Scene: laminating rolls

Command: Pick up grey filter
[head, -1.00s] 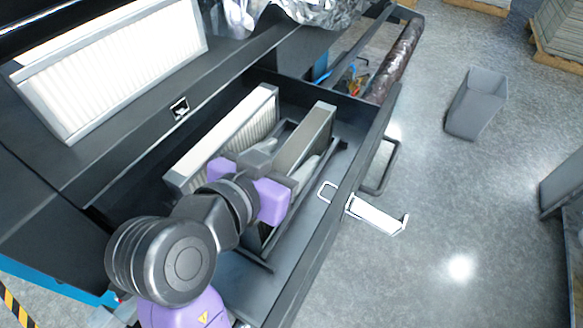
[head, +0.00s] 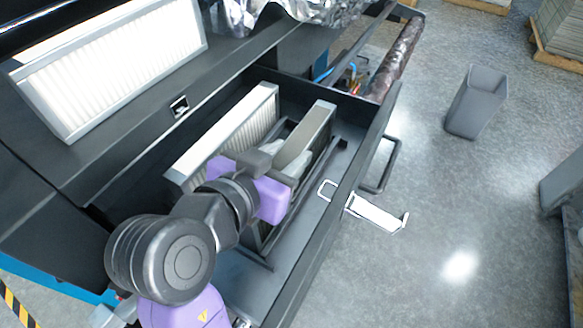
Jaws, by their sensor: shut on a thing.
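The grey filter (head: 306,138) stands on edge in the open dark drawer (head: 318,225), with its grey frame and grey face showing. My gripper (head: 272,171) is at the near end of this filter and is shut on it. The fingertips and the contact are mostly hidden by my purple and black gripper body. A second filter with white pleats (head: 226,133) stands in the drawer just to the left, close beside my gripper.
A large white pleated filter (head: 115,70) leans on the dark machine top at upper left. The drawer's front wall and handle (head: 380,165) lie to the right. A grey bin (head: 476,103) stands on the floor, which is mostly clear around it.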

